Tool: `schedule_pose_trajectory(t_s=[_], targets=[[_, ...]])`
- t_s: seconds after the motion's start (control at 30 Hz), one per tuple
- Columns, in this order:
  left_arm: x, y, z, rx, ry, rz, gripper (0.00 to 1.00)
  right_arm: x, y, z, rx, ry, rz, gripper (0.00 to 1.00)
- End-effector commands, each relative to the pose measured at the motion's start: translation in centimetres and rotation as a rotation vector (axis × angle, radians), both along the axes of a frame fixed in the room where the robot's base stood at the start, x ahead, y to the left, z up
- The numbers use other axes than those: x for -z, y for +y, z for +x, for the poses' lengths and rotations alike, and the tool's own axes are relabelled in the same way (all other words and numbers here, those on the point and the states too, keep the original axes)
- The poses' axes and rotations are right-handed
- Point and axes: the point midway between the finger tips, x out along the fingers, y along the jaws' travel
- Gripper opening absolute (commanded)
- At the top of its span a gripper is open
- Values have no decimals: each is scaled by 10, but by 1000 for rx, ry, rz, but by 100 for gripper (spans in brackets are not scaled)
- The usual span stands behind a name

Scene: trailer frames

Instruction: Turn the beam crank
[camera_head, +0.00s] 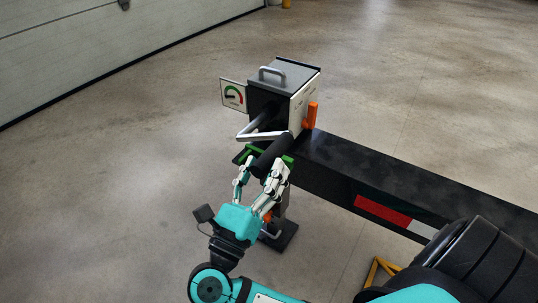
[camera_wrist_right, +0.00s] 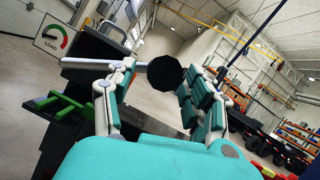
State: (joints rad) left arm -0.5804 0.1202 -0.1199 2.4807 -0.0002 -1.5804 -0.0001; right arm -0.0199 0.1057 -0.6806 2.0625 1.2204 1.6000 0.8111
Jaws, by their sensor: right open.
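The beam crank (camera_head: 262,136) is a bent silver arm on the front of a grey box (camera_head: 284,80) at the end of a black beam (camera_head: 340,160). Its black cylindrical handle (camera_head: 270,155) points down toward my right gripper (camera_head: 263,174). The gripper is open, with its fingers on either side of the handle's lower end. In the right wrist view the handle's round black end (camera_wrist_right: 165,74) sits between the spread fingers; whether they touch it I cannot tell. My left gripper is not in view.
A load gauge sign (camera_head: 233,95) stands left of the box. An orange part (camera_head: 311,115) is on its right, and green parts (camera_head: 288,160) lie beside the handle. The concrete floor at left is clear.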

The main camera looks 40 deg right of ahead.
Motion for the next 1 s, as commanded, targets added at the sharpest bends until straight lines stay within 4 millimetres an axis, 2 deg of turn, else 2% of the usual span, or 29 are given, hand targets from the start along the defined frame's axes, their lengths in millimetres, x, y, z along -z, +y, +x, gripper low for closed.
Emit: schedule_pose_trajectory(t_s=[0.2, 0.57, 0.9, 1.0], targets=[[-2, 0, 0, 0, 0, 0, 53, -9, -20, 11, 1, -1, -1, 53], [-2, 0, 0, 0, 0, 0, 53, -11, -24, 13, 0, 1, 0, 53], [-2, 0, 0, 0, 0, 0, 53, -10, -24, 13, 0, 1, 0, 9], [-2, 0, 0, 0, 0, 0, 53, -10, -24, 13, 0, 1, 0, 0]])
